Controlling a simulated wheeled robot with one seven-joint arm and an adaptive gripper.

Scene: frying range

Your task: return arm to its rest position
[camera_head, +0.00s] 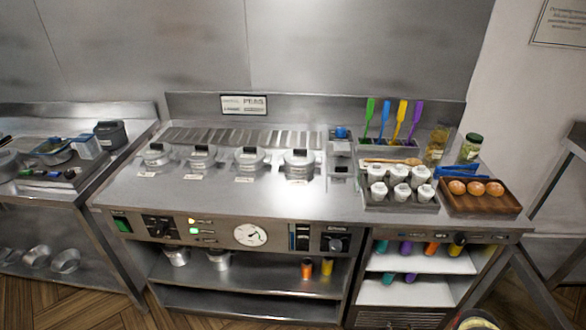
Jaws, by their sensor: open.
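Neither my arm nor my gripper can be made out in the head view. The steel frying range (225,205) stands across the middle of the view. No arm link shows over its top or in front of its panel. A round dark shape is cut off at the bottom right edge, and I cannot tell what it is.
Several lidded pots (249,160) stand in a row on the range. White-capped shakers (398,191) fill a tray at right, beside a wooden tray (507,204) with eggs (476,188). Coloured spatulas (401,112) stand behind. A side table (115,165) stands left. The range's front strip is clear.

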